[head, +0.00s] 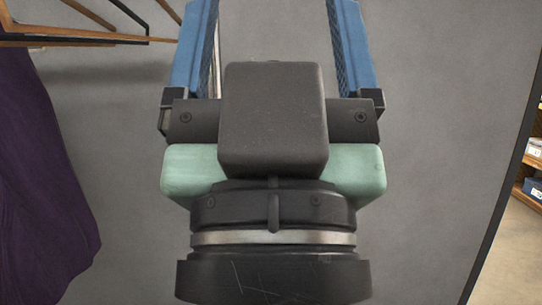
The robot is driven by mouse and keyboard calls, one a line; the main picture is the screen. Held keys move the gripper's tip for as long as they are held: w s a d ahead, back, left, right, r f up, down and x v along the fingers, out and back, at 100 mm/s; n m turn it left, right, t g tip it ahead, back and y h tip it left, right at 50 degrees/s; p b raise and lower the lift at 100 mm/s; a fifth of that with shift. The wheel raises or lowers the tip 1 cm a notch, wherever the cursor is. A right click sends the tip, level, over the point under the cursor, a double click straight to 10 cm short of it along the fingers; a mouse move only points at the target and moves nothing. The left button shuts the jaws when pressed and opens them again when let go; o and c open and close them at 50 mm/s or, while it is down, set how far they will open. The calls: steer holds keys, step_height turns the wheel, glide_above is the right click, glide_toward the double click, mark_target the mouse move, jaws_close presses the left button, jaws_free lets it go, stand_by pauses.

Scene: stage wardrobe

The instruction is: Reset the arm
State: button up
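A dark purple cloth (38,185) hangs at the left. Wooden bars of a frame (75,38) cross the top left. A wooden shelf (527,196) with boxes shows at the right edge, past a dark edge. Grey surface lies around my gripper.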

step_height(320, 180, up, 35)
steer(key=p, duration=3.2)
steer(key=shift+r+p, duration=0.15)
steer(key=shift+p, duration=0.25)
steer(key=shift+w+a, duration=0.1)
